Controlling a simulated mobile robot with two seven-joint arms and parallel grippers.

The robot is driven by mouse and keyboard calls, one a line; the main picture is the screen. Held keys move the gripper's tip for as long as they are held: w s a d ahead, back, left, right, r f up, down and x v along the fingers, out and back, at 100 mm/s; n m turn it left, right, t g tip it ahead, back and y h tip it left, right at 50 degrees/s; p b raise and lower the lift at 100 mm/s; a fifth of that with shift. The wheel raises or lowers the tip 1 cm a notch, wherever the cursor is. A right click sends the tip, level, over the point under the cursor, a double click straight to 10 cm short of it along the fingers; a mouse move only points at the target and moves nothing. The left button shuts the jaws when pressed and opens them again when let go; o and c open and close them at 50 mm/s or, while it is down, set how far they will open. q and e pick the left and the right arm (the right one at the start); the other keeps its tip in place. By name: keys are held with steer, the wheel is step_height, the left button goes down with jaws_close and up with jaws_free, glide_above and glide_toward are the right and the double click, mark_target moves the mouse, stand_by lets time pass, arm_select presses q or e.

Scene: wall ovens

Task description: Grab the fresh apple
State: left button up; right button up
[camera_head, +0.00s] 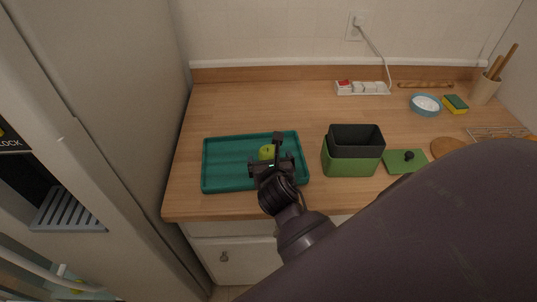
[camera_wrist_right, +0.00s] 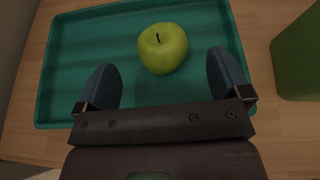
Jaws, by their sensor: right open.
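A green apple (camera_head: 266,152) sits in a teal tray (camera_head: 222,161) on the wooden counter. In the right wrist view the apple (camera_wrist_right: 163,48) is whole, with its stem up, near the upper middle. My right gripper (camera_head: 272,158) is over the tray at the apple's near side. In the wrist view its two dark fingers (camera_wrist_right: 165,78) are spread wide and empty, with the apple just beyond and between their tips. In the head view the gripper hides part of the apple. My left gripper is not in view.
A green and black box (camera_head: 352,160) stands right of the tray, with a green lid (camera_head: 400,162) beside it. A power strip (camera_head: 362,88), a blue bowl (camera_head: 425,104) and a sponge (camera_head: 455,104) are farther back. A fridge (camera_head: 110,120) borders the left. The counter behind the tray is clear.

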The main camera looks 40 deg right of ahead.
mark_target(270, 156)
steer(key=shift+x, duration=2.9)
steer(key=shift+d, duration=0.1)
